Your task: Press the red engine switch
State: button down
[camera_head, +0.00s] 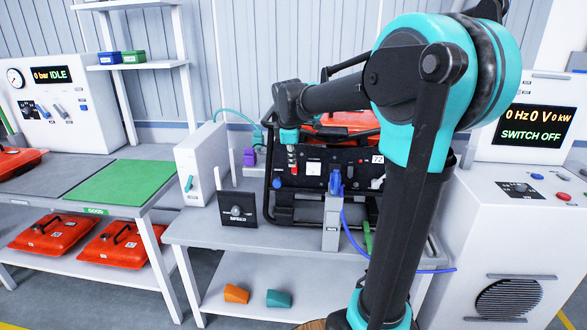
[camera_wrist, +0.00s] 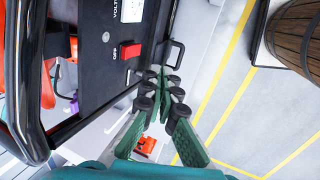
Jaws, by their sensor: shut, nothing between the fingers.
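The red engine switch (camera_wrist: 131,50) is on the black front panel (camera_wrist: 90,70) of the generator, beside an "OFF" label, in the wrist view. In the head view a small red patch (camera_head: 294,169) shows at the left of the panel just below my gripper (camera_head: 291,154); it seems to be the switch. In the wrist view my gripper (camera_wrist: 167,79) is shut and empty. Its fingertips appear to the right of and a little below the switch, near a black handle-like loop. Whether they touch the panel cannot be told.
The generator's black tube frame (camera_head: 276,205) surrounds the panel. A speed dial box (camera_head: 237,209) stands on the bench to the left. A display cabinet (camera_head: 530,127) at right reads "SWITCH OFF".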

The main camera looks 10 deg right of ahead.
aim_at(294, 169)
jog(key=shift+v, duration=2.8)
jog(key=shift+s+a+f, duration=0.1)
jog(key=shift+s+f, duration=0.15)
jog(key=shift+f, duration=0.45)
jog(key=shift+f, duration=0.1)
jog(key=shift+w+d+f, duration=0.3)
jog(key=shift+w+f, duration=0.85)
jog(key=shift+f, duration=0.45)
jog(key=shift+w+d+f, duration=0.35)
jog(key=shift+w+f, duration=0.85)
jog(key=shift+f, duration=0.4)
jog(key=shift+w+d+f, duration=0.3)
jog(key=shift+w+f, duration=0.85)
jog(key=shift+f, duration=0.5)
